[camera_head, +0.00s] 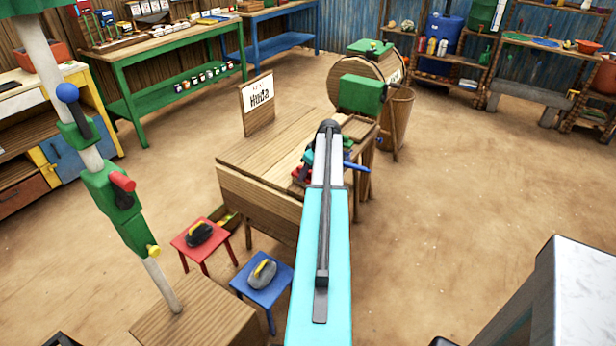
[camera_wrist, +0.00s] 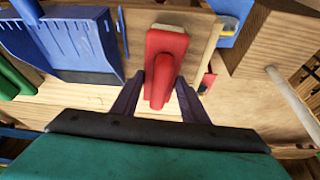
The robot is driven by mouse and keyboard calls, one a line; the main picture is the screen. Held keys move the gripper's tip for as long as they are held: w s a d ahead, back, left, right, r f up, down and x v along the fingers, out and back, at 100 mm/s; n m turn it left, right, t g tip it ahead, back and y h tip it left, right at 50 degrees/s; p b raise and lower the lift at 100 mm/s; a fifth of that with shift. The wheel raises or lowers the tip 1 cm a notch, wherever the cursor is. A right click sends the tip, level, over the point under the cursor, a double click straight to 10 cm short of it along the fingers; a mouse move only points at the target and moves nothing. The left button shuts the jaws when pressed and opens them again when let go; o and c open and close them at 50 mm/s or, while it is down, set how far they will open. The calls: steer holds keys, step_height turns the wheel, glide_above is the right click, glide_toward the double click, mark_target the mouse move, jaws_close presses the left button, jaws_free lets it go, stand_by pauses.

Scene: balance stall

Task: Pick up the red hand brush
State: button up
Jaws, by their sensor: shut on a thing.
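The red hand brush (camera_wrist: 165,45) is in the upper middle of the wrist view, with a pale strip along its right side. My gripper (camera_wrist: 161,82) has its two dark fingers on either side of the red handle and is shut on it. Wooden boards lie behind the brush; whether it touches them I cannot tell. In the head view my turquoise arm (camera_head: 320,260) reaches over the wooden table (camera_head: 260,150) and mostly hides the gripper and the brush.
A blue dustpan (camera_wrist: 75,45) is left of the brush in the wrist view. A wooden block (camera_wrist: 270,40) is at the right. In the head view, a sign (camera_head: 258,95) stands on the table, a barrel (camera_head: 365,75) behind it. Red (camera_head: 198,240) and blue (camera_head: 262,285) stools stand in front.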

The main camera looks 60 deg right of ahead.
steer(key=shift+r, duration=0.1)
steer(key=shift+r, duration=0.9)
steer(key=shift+b+v, duration=0.55)
steer(key=shift+v, duration=0.55)
steer(key=s+a+r+b, duration=0.1)
steer(key=s+a+b, duration=0.2)
steer(key=s, duration=1.1)
steer(key=shift+s+a+r, duration=0.25)
steer(key=shift+a+r, duration=0.05)
steer(key=shift+a, duration=0.4)
